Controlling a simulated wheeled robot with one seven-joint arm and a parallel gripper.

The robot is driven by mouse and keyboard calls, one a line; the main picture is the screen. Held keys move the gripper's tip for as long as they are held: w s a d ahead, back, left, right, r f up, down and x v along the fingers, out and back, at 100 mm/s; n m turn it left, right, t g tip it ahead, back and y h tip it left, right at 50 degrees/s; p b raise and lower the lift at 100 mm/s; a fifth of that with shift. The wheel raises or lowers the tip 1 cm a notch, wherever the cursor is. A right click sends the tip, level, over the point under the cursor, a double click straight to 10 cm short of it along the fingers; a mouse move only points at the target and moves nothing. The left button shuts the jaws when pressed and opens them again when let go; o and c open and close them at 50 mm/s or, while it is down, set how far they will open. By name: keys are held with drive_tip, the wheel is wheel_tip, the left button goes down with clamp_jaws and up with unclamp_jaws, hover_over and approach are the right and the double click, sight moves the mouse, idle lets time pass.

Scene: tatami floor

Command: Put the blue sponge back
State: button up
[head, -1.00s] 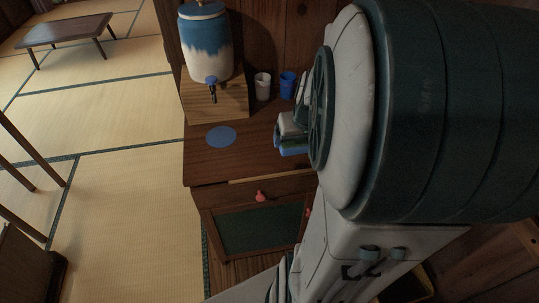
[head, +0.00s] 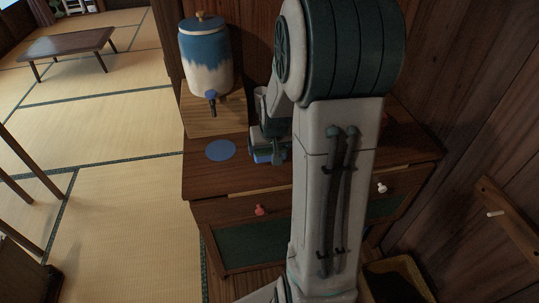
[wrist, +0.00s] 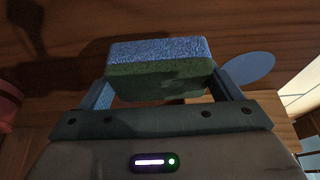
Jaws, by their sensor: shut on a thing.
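The blue sponge (wrist: 158,52) has a blue layer and a green layer. In the wrist view it sits between the two fingers of my gripper (wrist: 163,85), which is shut on it. In the head view my gripper (head: 270,148) is over the cabinet top, just right of a flat round blue disc (head: 220,150). A little blue of the sponge (head: 262,157) shows there; my arm hides the rest. The disc also shows in the wrist view (wrist: 248,67), right of the sponge. I cannot tell the sponge's height above the wood.
A blue and white dispenser (head: 206,60) with a tap stands on a wooden block (head: 212,115) behind the disc. The wooden cabinet top (head: 205,178) is clear around the disc. A reddish object (wrist: 9,104) is at the wrist view's left edge.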

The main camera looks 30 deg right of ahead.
sight(270, 155)
drive_tip(key=shift+f, duration=1.75)
drive_tip(key=shift+f, duration=0.15)
drive_tip(key=o, duration=0.7)
drive_tip(key=shift+r, duration=0.4)
drive_tip(key=v, duration=1.1)
drive_tip(key=s+a+r+n, duration=0.1)
drive_tip(key=s+a, duration=0.3)
drive_tip(key=s, duration=0.1)
drive_tip(key=s+a+r+n+g, duration=0.1)
drive_tip(key=s+a+r, duration=0.1)
drive_tip(key=s+a, duration=0.2)
drive_tip(key=s+a+r+n+g+y+p, duration=0.1)
drive_tip(key=s+a+r, duration=0.1)
drive_tip(key=s+a, duration=0.3)
drive_tip(key=shift+s, duration=0.3)
